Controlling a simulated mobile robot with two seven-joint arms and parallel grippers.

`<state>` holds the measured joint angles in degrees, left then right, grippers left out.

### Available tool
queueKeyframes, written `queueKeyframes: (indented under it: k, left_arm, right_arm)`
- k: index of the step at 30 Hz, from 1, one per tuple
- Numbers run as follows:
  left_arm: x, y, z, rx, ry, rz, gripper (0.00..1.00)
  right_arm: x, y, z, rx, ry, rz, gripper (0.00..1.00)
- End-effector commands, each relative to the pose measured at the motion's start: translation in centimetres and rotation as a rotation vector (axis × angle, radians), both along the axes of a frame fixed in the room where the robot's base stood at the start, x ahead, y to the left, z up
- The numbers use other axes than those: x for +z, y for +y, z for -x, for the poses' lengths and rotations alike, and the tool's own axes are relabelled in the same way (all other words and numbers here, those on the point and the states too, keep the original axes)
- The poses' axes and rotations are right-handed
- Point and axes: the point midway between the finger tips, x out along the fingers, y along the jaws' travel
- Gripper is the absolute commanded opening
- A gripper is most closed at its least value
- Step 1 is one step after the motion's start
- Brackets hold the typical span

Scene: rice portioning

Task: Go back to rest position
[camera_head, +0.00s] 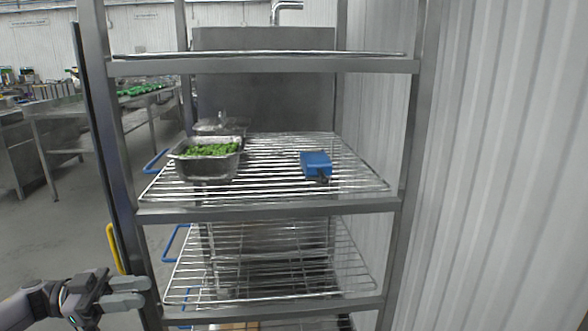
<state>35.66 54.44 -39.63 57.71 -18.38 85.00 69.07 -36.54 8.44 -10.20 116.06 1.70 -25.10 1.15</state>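My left gripper (135,292) is at the lower left, in front of the rack's left post and low beside it. Its two grey fingers point right and lie close together with nothing visible between them. I cannot tell whether they are fully shut. My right gripper is not in view. A metal pan of green food (208,160) stands on the left of the rack's middle wire shelf (270,178), well above and apart from my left gripper.
A metal rack (270,207) fills the middle. A blue object (316,164) lies on its middle shelf, right of the pan. Another metal container (218,127) shows behind the pan. A corrugated wall (500,170) stands on the right. Tables (100,110) stand at the back left, with open floor before them.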

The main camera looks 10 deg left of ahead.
Motion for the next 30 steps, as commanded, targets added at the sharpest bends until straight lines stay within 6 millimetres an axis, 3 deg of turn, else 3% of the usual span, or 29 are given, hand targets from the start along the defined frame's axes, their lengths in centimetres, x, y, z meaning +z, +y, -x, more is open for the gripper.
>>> queueKeyframes:
  k: [6, 14, 20, 24, 30]
  left_arm:
    - [-4.9, -2.1, -0.4, 0.256, -0.063, -0.036, 0.31]
    - [-11.0, -2.8, 0.9, 0.574, -0.076, -0.210, 0.31]
    - [-15.7, -2.3, 4.2, 0.759, -0.027, -0.442, 0.31]
    - [-18.7, -1.7, 7.7, 0.831, 0.030, -0.641, 0.31]
    - [-21.6, -0.8, 13.1, 0.847, 0.120, -0.906, 0.31]
  right_arm:
    - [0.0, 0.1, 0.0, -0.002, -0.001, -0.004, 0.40]
    - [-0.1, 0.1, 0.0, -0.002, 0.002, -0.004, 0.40]
    - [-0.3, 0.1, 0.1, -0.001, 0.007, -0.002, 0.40]
    - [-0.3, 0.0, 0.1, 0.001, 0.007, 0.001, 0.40]
    - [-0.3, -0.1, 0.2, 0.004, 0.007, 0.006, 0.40]
